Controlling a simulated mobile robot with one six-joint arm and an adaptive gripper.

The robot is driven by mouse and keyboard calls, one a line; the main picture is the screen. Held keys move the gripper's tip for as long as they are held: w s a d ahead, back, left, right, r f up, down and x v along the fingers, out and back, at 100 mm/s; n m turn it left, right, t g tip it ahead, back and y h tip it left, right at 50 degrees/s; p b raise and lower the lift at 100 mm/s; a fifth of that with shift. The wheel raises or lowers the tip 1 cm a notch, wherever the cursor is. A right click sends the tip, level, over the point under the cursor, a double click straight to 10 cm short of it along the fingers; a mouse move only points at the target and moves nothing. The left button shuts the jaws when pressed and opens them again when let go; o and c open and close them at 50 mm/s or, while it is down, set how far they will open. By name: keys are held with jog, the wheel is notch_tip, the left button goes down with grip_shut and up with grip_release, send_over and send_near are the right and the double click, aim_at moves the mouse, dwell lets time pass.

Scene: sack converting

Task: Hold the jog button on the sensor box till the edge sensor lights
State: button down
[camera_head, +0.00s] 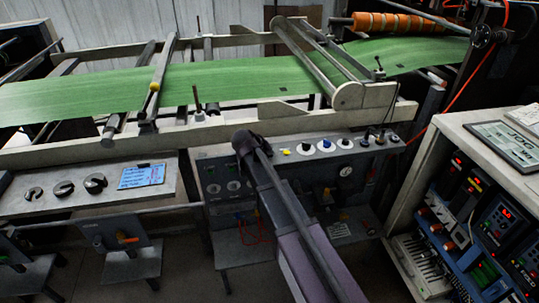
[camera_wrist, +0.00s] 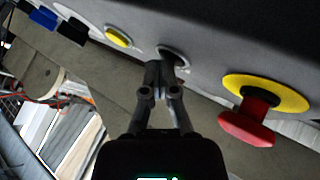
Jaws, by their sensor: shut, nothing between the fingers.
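The sensor box (camera_head: 215,172) is the grey panel below the green web, with a row of knobs and buttons on its top. My gripper is at its upper left, its fingers hidden behind my wrist in the head view. In the wrist view my gripper (camera_wrist: 166,68) is shut and empty. Its tips overlap the lower edge of a dark round button (camera_wrist: 174,53) with a pale ring; I cannot tell whether they touch or press it. No label is readable there. I cannot pick out the edge sensor or any light on it for certain.
A red mushroom button (camera_wrist: 248,122) on a yellow collar is right of my fingers; a yellow button (camera_wrist: 118,36) is left. The green web (camera_head: 230,80) with dark marks runs above the box. A cabinet (camera_head: 480,140) with lit displays stands right.

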jog(key=shift+r, duration=0.15)
dwell(0.4)
jog(key=shift+r+p, duration=0.7)
jog(key=shift+p, duration=0.15)
jog(key=shift+r+p, duration=2.5)
jog(key=shift+r, duration=0.05)
jog(key=s+d+r+m+g+y+p, duration=0.2)
jog(key=s+d+g+y+p, duration=0.2)
jog(key=s+d, duration=1.9)
jog(key=s+g+p, duration=0.2)
jog(key=g+p, duration=0.1)
jog(key=shift+s+m+g+y+p, duration=0.2)
jog(key=shift+m+g+y+p, duration=0.1)
jog(key=shift+g+y+p, duration=0.1)
